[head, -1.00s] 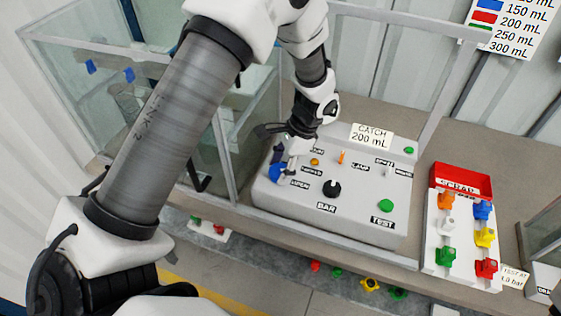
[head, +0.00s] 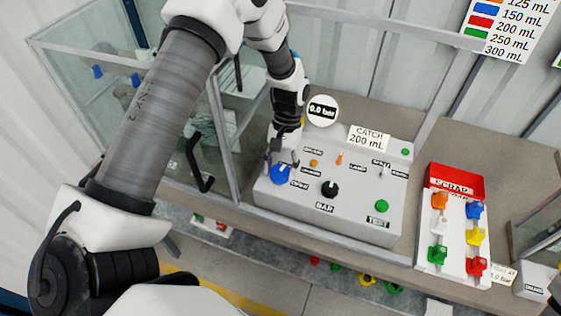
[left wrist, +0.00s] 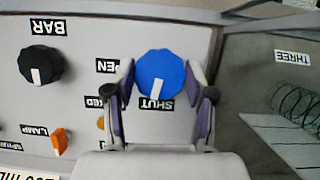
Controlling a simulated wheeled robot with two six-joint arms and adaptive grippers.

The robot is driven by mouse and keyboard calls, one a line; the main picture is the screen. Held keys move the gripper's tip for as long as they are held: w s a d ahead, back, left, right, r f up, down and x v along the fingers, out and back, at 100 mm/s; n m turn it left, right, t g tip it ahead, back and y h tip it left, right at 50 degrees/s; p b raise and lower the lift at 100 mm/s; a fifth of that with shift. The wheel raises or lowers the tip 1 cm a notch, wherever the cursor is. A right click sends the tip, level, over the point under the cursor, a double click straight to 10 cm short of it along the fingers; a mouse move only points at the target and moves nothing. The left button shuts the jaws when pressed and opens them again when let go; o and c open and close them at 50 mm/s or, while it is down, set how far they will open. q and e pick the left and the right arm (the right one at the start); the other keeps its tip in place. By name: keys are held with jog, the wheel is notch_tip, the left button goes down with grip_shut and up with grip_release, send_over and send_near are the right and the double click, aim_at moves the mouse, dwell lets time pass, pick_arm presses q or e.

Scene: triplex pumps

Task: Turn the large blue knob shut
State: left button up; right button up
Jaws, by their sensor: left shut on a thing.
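The large blue knob (head: 281,174) is at the left front of the grey control panel (head: 350,222). In the left wrist view the knob (left wrist: 160,72) sits between the two purple-padded fingers of my left gripper (left wrist: 160,98). The gripper is shut on it. The knob's white pointer line points at the SHUT label (left wrist: 156,104); the OPEN label (left wrist: 106,66) is partly hidden by a finger. In the head view my left gripper (head: 283,160) reaches down over the knob from behind. My right gripper is not in view.
A black BAR knob (head: 330,188), a green TEST button (head: 381,206) and an orange LAMP switch (head: 339,158) are on the same panel. A round gauge (head: 322,109) reads 0.0 bar. A red SCRAP tray (head: 455,180) stands right. A glass enclosure (head: 150,90) is left.

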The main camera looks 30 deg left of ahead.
pick_arm(q)
jog(key=shift+n+h+p, duration=0.3)
jog(key=shift+n+h, duration=0.1)
jog(key=shift+n, duration=0.7)
jog(key=o, duration=1.2)
jog(key=shift+c, duration=0.2)
jog(key=v, duration=1.2)
